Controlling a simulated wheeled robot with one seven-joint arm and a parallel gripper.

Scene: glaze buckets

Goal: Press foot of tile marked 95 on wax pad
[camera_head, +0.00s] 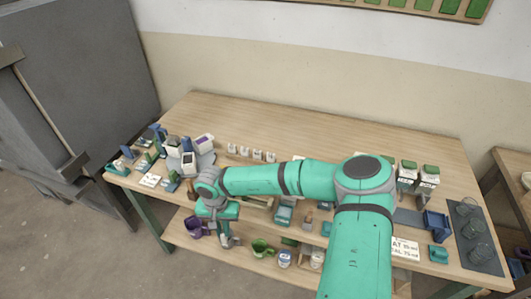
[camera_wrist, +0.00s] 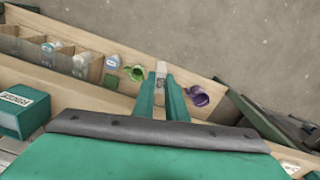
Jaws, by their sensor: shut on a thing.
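My gripper (camera_wrist: 165,92) shows in the wrist view with its two teal fingers close together on a small pale tile (camera_wrist: 161,69). The tile sticks out past the fingertips and has a dark mark too small to read. In the head view my gripper (camera_head: 226,238) points down at the front edge of the table, left of the middle. The tile is too small there to make out clearly. Several small white tiles (camera_head: 245,151) stand in a row on the table, their marks unreadable. I cannot tell which thing is the wax pad.
The wooden table (camera_head: 300,125) has free room at the back. A lower shelf holds a purple cup (camera_head: 194,227), a green cup (camera_head: 262,247) and jars (camera_head: 285,258). Glasses (camera_head: 479,252) stand on a dark mat at the right. Racks and cards crowd the left end.

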